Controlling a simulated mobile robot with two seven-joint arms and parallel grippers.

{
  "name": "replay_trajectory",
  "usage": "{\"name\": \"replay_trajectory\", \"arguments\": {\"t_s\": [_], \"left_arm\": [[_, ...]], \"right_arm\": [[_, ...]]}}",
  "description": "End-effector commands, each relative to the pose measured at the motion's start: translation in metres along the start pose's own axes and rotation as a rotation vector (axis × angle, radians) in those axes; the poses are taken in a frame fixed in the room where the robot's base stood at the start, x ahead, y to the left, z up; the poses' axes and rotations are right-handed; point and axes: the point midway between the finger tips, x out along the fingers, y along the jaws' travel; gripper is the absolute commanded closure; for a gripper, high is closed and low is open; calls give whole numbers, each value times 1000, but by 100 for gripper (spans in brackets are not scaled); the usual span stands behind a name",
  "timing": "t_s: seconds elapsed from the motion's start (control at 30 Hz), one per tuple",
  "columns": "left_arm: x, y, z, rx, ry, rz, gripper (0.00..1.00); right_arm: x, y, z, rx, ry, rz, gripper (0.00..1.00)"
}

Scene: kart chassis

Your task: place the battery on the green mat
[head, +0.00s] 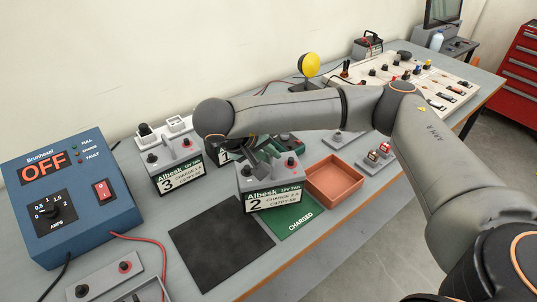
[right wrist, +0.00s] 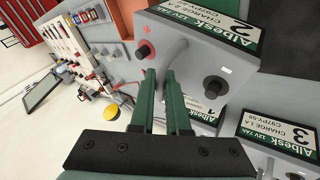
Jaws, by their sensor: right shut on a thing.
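Battery 2 (head: 270,192), a grey block with a white and green Albesk label, is upright at the green mat (head: 296,222) marked CHARGED. It covers the mat's back left part; I cannot tell whether its base touches the mat. My right gripper (head: 258,152) reaches over it from behind and is shut on it. In the right wrist view the green fingers (right wrist: 161,76) close on the top of battery 2 (right wrist: 198,50), between its red and black terminals. My left gripper is not in view.
Battery 3 (head: 176,172) and battery 1 (head: 226,156) stand behind. A black mat (head: 220,245) lies to the left, clear. A blue charger (head: 70,205) reads OFF. An empty orange tray (head: 334,182) sits right of battery 2. A board of parts (head: 415,80) is farther back.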

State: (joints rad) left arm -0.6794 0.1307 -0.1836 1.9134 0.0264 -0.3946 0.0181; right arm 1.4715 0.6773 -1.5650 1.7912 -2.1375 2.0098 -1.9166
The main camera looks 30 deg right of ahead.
Motion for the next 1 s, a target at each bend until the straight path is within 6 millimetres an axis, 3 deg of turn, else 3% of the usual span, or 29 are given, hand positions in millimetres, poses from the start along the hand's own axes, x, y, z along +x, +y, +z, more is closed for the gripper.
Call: {"name": "replay_trajectory", "arguments": {"t_s": [0.5,0.97,1.0], "left_arm": [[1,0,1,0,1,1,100],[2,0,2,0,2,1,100],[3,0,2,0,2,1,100]], "right_arm": [[26,-13,2,8,7,2,100],[30,-16,3,9,8,2,100],[34,-19,7,0,-2,1,84]]}}
